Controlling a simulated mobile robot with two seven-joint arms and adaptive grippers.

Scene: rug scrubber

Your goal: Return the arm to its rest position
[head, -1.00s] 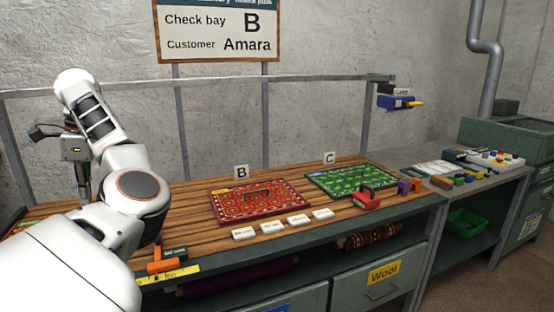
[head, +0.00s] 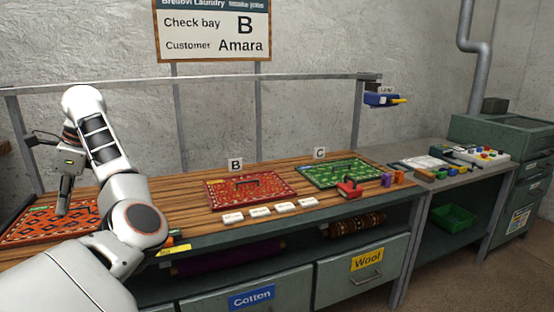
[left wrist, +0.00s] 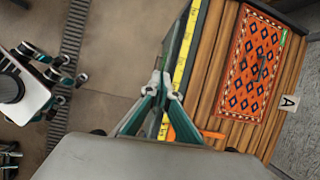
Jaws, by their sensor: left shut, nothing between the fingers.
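My left arm comes in from the left in the head view, folded at the elbow. Its left gripper (head: 64,196) points down over the left part of the bench, above the edge of an orange patterned rug (head: 35,226). In the left wrist view the gripper (left wrist: 159,68) has its fingers together and empty. That view looks down past the bench's front edge, with the orange rug (left wrist: 258,68) to the right. My right gripper is not clearly in view.
The wooden bench (head: 170,195) holds a red rug (head: 245,188) at B, a green rug (head: 340,172) at C, several white labels (head: 260,211) and a red-handled tool (head: 349,188). A yellow tape (left wrist: 185,55) runs along the front edge. A metal rail (head: 190,82) stands behind.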

